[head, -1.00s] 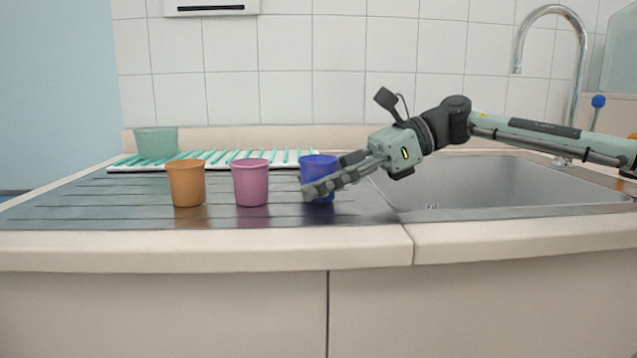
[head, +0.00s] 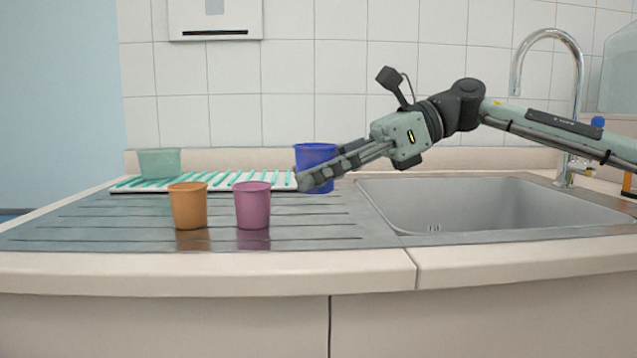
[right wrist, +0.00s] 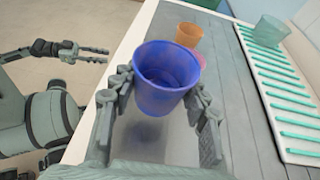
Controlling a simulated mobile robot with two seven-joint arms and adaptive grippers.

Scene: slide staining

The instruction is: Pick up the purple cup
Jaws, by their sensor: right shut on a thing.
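The purple cup (head: 316,153), a deep blue-violet, is upright between the fingers of my right gripper (head: 318,180). The right gripper is shut on it and holds it above the drainboard, in front of the back ledge. In the right wrist view the cup (right wrist: 166,80) sits between both fingers, its mouth open and empty, with a dark shadow or reflection below. My left gripper (right wrist: 88,54) shows at the left of the right wrist view, open and empty, away from the cups.
An orange cup (head: 188,206) and a pink-mauve cup (head: 253,206) stand on the grooved drainboard (head: 110,225). The sink (head: 470,205) and tap lie right. The drainboard's front right is clear.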

